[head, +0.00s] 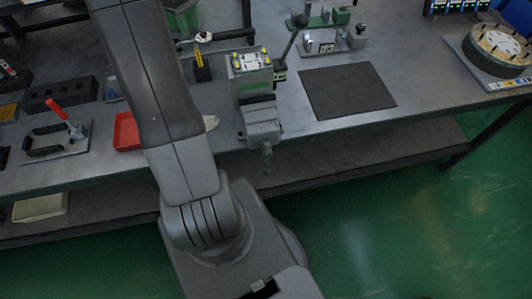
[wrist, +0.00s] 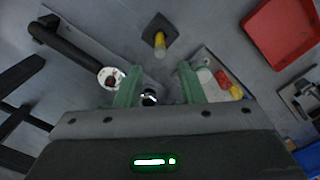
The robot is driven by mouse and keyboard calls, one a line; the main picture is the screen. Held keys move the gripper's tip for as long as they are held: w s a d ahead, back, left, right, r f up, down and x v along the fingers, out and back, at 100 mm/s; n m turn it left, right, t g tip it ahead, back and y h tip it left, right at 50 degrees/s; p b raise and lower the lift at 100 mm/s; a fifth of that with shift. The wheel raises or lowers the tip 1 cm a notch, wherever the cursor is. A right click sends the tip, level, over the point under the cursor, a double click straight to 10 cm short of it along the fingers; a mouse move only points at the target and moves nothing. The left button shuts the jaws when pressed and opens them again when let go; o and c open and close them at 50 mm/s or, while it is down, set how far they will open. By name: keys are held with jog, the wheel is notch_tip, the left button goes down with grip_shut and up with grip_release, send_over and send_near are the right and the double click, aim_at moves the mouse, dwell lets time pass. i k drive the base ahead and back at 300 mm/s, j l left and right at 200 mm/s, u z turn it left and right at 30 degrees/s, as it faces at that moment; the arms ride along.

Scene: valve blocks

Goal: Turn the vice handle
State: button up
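The vice (head: 262,122) is a grey block at the front edge of the bench in the head view, with a valve block with yellow fittings (head: 252,62) on top. Its handle (head: 267,157) hangs at the front, past the bench edge, small and dim. My gripper (wrist: 160,82) shows in the wrist view with two green fingers spread apart and nothing clearly held between them. In the head view my gripper is hidden behind my arm. I cannot make out the vice or its handle in the wrist view.
A red tray (head: 127,131) lies left of the vice, partly behind my arm; it also shows in the wrist view (wrist: 284,30). A yellow-topped tool in a black block (head: 202,68) stands behind. A dark mat (head: 347,91) lies to the right. Green floor is clear at front right.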

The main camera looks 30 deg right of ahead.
aim_at(265, 145)
jog(key=k+j, duration=0.2)
jog(key=k, duration=0.3)
jog(key=k+j, duration=0.2)
jog(key=k, duration=0.25)
